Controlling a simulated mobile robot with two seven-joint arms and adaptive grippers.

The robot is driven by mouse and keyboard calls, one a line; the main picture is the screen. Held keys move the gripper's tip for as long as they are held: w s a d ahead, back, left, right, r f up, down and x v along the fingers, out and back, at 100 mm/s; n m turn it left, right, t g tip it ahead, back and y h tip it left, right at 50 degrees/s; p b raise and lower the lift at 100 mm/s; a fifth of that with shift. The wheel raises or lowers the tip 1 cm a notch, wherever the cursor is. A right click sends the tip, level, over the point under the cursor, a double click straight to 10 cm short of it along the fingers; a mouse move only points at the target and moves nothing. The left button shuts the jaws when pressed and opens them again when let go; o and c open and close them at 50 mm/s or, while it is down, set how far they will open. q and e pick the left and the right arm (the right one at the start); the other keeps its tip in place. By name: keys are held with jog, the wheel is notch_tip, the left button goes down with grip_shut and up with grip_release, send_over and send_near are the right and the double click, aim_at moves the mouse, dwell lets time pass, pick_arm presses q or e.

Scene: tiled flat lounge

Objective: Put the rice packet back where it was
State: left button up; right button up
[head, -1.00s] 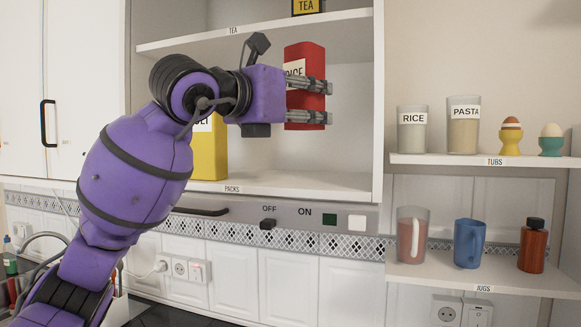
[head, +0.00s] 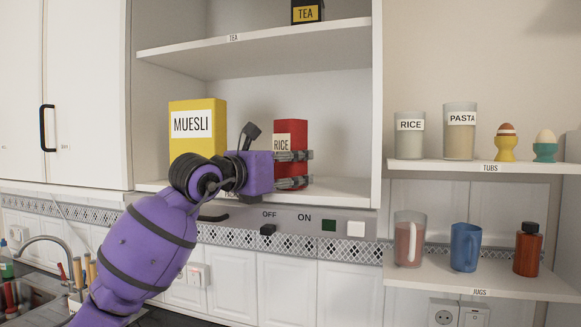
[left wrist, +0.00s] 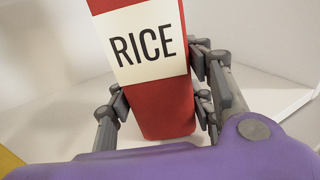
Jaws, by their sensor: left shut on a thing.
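The red rice packet (head: 291,135) is upright at the lower shelf (head: 345,190) of the open cupboard, to the right of the yellow muesli box. My left gripper (head: 293,170) is shut on the lower part of the packet. In the left wrist view the packet (left wrist: 160,105) with its white RICE label stands between the two fingers. Its base looks at or very near the shelf board; I cannot tell whether it touches. My right gripper is not in view.
The muesli box (head: 198,98) stands left of the packet. A tea box (head: 307,12) is on the upper shelf (head: 250,42). Free shelf room lies right of the packet, up to the cupboard's side wall. A RICE tub (head: 409,136) stands on the tubs shelf.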

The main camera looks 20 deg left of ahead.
pick_arm(q)
jog(key=shift+f, duration=0.15)
jog(key=o, duration=1.4)
jog(key=b+v, duration=0.1)
jog(key=v, duration=0.9)
jog(key=shift+s+a, duration=0.15)
jog(key=shift+s, duration=0.15)
jog(key=shift+s+a, duration=0.25)
jog(key=shift+s, duration=0.4)
